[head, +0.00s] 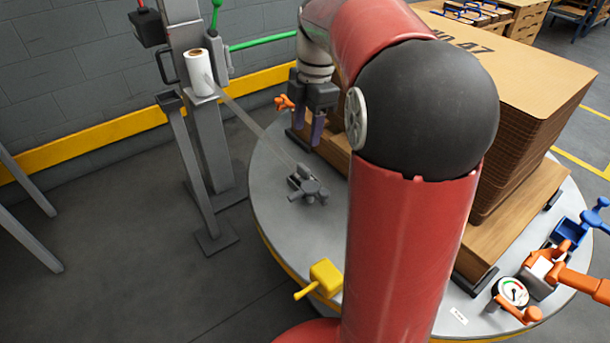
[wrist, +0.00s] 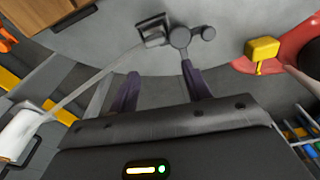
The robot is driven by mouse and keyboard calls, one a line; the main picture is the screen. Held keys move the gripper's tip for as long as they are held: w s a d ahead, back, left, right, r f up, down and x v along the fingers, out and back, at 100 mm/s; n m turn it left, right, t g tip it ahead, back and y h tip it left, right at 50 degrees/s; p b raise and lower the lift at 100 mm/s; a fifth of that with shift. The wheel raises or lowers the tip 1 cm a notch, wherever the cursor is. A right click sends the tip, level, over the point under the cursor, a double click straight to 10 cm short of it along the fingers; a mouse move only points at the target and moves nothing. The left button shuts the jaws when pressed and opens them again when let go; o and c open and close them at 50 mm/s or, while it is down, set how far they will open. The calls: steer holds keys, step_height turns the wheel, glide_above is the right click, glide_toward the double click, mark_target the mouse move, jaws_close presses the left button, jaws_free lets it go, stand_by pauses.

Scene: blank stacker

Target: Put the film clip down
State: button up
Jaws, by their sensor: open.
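The grey film clip (head: 308,186) appears to rest on the grey round turntable (head: 275,205), near its left side in the head view. A strip of clear film (head: 255,128) runs to it from the white film roll (head: 196,68). In the wrist view the clip (wrist: 181,37) lies just beyond my fingertips. My gripper (head: 308,130) is open and empty, with its dark purple fingers apart. It is above and behind the clip, not touching it. In the wrist view the gripper (wrist: 160,70) shows bare space between its fingers.
A stack of cardboard sheets (head: 535,110) on a wooden pallet (head: 515,215) fills the turntable's right side. A yellow handle (head: 322,279), a pressure gauge (head: 512,292) and a blue fixture (head: 570,232) sit near its rim. The grey film mast (head: 205,140) stands at left.

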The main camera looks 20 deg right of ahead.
steer(key=s+a+f+m+t, duration=0.1)
steer(key=s+a+m+t, duration=0.1)
steer(key=s+m, duration=0.4)
steer(key=s+a+f+m+t+h, duration=0.1)
steer(key=s+a+m, duration=0.3)
steer(key=s+m, duration=0.2)
steer(key=s+a+f+m+t, duration=0.1)
steer(key=s+a+m+t, duration=0.1)
steer(key=s+a+m, duration=0.2)
steer(key=s+m, duration=0.2)
steer(key=s, duration=0.1)
steer(key=shift+s+f+m+t, duration=0.25)
steer(key=shift+s+m+t, duration=0.05)
steer(key=shift+m, duration=0.1)
steer(key=shift+a, duration=0.1)
